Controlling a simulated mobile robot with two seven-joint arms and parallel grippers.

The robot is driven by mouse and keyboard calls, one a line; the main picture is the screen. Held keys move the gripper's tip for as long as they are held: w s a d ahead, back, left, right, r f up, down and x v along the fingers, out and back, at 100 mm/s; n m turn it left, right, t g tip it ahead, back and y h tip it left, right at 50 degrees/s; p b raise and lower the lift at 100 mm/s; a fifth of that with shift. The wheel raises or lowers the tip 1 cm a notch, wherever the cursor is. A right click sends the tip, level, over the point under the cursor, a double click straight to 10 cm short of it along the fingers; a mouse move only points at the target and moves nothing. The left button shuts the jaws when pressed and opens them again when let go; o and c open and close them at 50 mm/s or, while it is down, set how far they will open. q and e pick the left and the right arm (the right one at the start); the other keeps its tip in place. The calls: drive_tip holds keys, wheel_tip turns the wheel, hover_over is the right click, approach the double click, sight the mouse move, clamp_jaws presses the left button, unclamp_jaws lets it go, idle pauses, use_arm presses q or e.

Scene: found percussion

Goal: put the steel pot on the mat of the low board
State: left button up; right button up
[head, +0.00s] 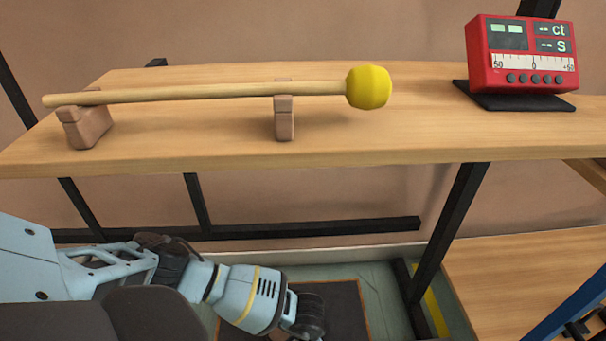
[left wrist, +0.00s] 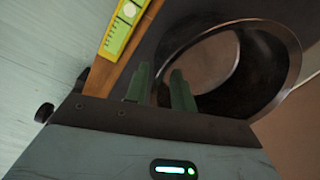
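The steel pot (left wrist: 290,65) shows in the left wrist view as a dark, round, open vessel with a shiny rim, its mouth turned toward the camera. My left gripper (left wrist: 160,88) has its two green fingers close together at the near side of the rim, and the pot's wall appears pinched between them. In the head view my left arm reaches down below the shelf, and the gripper (head: 308,325) is at the bottom edge; the pot cannot be made out there. A dark mat (head: 347,300) with a thin brown board edge lies low behind the hand. My right gripper is not in view.
A wooden shelf (head: 200,145) crosses above the arm, carrying a yellow-headed mallet (head: 368,87) on two cradles and a red meter (head: 522,55). Black frame legs (head: 447,230) stand right of the hand. A lower wooden surface (head: 510,270) is at right. A yellow marked strip (left wrist: 125,20) lies beyond the fingers.

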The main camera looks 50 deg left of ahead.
use_arm(q)
wheel_tip(320, 180, up, 10)
drive_tip(key=p, duration=0.3)
drive_tip(key=shift+d+f+p, duration=0.15)
drive_tip(key=shift+d+p, duration=0.15)
drive_tip(key=shift+s, duration=0.1)
